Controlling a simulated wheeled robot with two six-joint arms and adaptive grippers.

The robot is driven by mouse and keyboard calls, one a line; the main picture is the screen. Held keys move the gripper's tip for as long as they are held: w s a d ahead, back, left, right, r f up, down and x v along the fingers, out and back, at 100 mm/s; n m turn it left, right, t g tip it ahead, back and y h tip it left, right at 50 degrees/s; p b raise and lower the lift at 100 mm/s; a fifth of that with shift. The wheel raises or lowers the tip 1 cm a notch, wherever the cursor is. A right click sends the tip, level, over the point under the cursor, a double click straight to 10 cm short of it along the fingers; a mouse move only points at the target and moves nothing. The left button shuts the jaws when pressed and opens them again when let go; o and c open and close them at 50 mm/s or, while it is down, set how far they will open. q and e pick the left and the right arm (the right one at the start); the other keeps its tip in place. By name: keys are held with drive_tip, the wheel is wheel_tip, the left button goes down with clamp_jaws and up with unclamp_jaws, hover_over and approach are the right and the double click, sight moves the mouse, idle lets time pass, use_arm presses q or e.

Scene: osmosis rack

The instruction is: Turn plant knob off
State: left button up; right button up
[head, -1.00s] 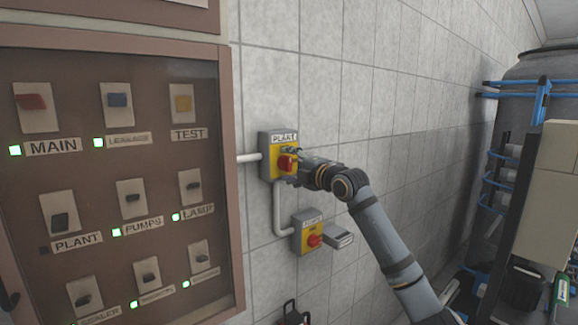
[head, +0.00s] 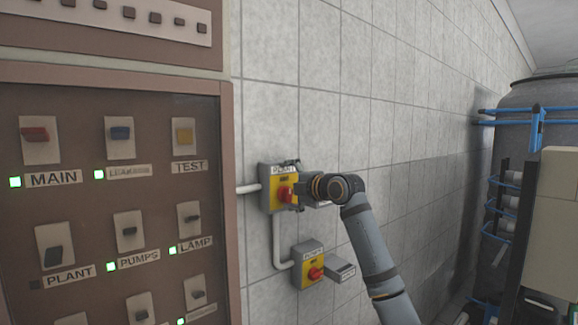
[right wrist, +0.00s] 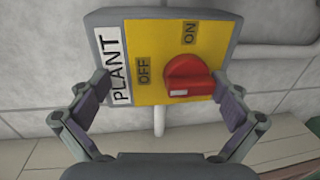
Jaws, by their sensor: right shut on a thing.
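The plant switch box (head: 266,196) is on the tiled wall, grey with a yellow face and a "PLANT" label. Its red knob (head: 286,194) also shows in the right wrist view (right wrist: 188,76), near the ON label, with OFF farther left; a white mark is on the knob's near side. My right gripper (head: 296,184) is at the box front. My left gripper is not in view.
A second yellow switch box (head: 309,266) with a red knob is just below, joined by a white pipe (head: 276,240). A brown panel (head: 110,195) with switches is at left; its plant light is dark. A tank with blue pipes (head: 540,110) stands at right.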

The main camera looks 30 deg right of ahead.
drive_tip(key=shift+s+r+b, duration=0.3)
drive_tip(key=shift+s+b, duration=0.05)
drive_tip(key=shift+b, duration=0.2)
drive_tip(key=shift+c, duration=0.3)
drive_tip(key=shift+s+f+b, duration=0.1)
drive_tip(key=shift+s+b, duration=0.15)
drive_tip(key=shift+b, duration=0.05)
drive_tip(key=shift+c, duration=0.6)
drive_tip(key=shift+s+d+f+b, duration=0.1)
drive_tip(key=shift+s+f+b, duration=0.05)
drive_tip(key=shift+s+b, duration=0.4)
drive_tip(key=shift+s+d+f+b, duration=0.1)
drive_tip(key=shift+s+b, duration=0.35)
drive_tip(key=shift+s, duration=0.05)
drive_tip(key=b, duration=0.4)
approach(286, 187)
drive_tip(key=shift+s+a+b, duration=0.1)
drive_tip(key=shift+s+b, duration=0.25)
drive_tip(key=shift+s, duration=0.8)
